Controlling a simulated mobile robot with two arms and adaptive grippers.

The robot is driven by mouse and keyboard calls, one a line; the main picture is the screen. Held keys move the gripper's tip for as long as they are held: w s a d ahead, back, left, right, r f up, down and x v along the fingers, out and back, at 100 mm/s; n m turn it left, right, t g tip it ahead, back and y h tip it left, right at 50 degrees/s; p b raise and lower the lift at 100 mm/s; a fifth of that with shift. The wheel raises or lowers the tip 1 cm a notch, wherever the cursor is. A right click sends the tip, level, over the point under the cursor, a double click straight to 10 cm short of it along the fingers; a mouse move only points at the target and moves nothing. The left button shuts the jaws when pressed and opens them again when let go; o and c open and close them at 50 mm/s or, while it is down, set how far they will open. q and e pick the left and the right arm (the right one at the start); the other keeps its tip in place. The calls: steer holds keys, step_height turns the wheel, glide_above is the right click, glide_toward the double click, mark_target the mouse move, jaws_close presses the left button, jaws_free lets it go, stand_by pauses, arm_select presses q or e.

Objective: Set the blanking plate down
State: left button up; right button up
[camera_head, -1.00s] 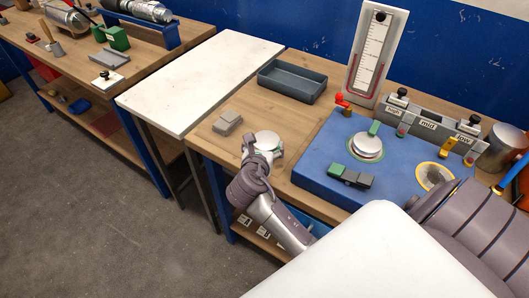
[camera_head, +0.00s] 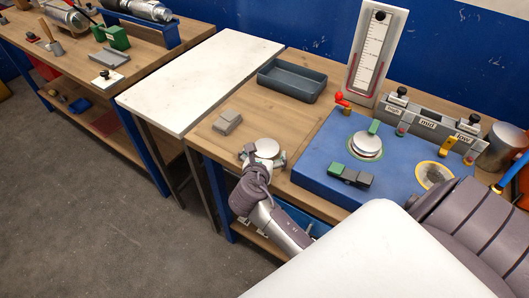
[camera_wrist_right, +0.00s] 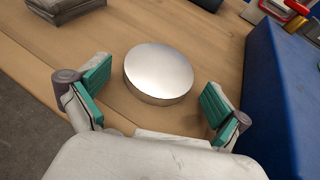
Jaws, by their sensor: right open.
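The blanking plate (camera_head: 267,147), a round silver metal disc, lies flat on the wooden bench near its front edge. In the right wrist view the plate (camera_wrist_right: 158,73) sits just ahead of my right gripper. My right gripper (camera_wrist_right: 155,98) is open, with a green-padded finger to the left and right of the plate. A gap shows between each pad and the plate's rim. In the head view the right gripper (camera_head: 263,157) is low at the bench's front edge, partly behind the plate and its own wrist. My left gripper is not in view.
A grey block (camera_head: 227,122) lies left of the plate, and a dark tray (camera_head: 290,80) stands behind. The blue rig (camera_head: 312,172) is close on the right, with another silver disc (camera_head: 367,145) on top. A white-topped table (camera_head: 200,80) adjoins the bench on the left.

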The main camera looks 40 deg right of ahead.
steer(key=shift+r, duration=0.2)
steer(key=v, duration=1.2)
steer(key=shift+b, duration=0.35)
steer(key=shift+f, duration=0.1)
steer(key=s+a+f+m+g+y, duration=0.1)
steer(key=a+f+y, duration=0.15)
steer(key=f, duration=0.85)
steer(key=a+f+m+g+y, duration=0.1)
steer(key=a+f+m+y, duration=0.15)
steer(key=f, duration=0.85)
steer(key=s+f+m+g+y, duration=0.2)
steer(key=s+f+m, duration=0.45)
steer(key=f, duration=0.75)
steer(key=s+d+f+m+g+y, duration=0.1)
steer(key=s+d+f+m+g, duration=0.1)
steer(key=s+f+m, duration=0.5)
steer(key=s+d+f+m+g+y, duration=0.1)
steer(key=s+f+m, duration=0.6)
steer(key=s, duration=1.3)
steer(key=shift+s+d+f+g+y, duration=0.15)
steer(key=shift+d+f+g+y, duration=0.35)
steer(key=shift+d+g, duration=0.3)
